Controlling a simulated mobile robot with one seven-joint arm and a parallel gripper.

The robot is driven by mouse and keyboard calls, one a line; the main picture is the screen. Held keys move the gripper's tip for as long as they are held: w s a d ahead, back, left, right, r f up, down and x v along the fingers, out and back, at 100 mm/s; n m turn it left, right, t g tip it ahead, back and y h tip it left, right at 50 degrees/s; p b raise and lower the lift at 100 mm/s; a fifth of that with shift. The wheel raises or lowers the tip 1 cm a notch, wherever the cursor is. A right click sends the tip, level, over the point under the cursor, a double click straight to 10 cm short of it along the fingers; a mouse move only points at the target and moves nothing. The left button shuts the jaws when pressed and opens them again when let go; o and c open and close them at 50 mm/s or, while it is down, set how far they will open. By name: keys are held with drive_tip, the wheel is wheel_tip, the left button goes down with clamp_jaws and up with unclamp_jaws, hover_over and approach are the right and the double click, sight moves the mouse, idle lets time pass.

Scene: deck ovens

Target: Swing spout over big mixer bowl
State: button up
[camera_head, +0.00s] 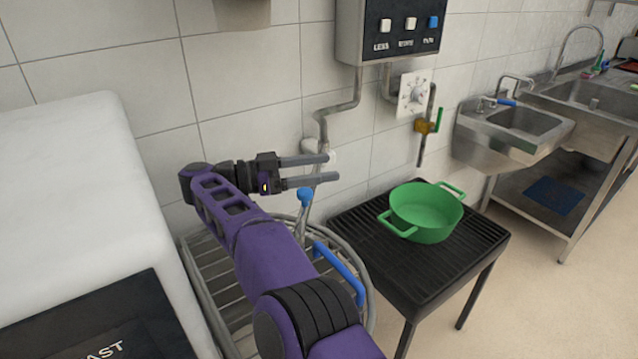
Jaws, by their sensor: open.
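A grey bent pipe (343,106), which looks like the spout, comes down from the wall control box and runs behind my gripper's fingers. Its lower end is partly hidden. My gripper (333,168) is open, with both fingers pointing right at the pipe. I cannot tell whether the pipe lies between the fingers or only behind them. A blue knob (305,196) shows just below the fingers. The big mixer bowl appears to be the round metal vessel with bars (201,280) below, largely hidden by my purple arm. A blue handle (340,270) is at its right side.
A green pot (427,218) stands on a black slatted stand (467,259) to the right. Above it hangs a pipe with a brass valve (424,126). The control box (390,28) is on the wall. A white block (70,180) fills the left. Steel sinks (515,132) are far right.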

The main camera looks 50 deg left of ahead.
wheel_tip(320, 180, up, 5)
drive_tip(key=shift+f+p, duration=0.15)
drive_tip(key=shift+p, duration=0.35)
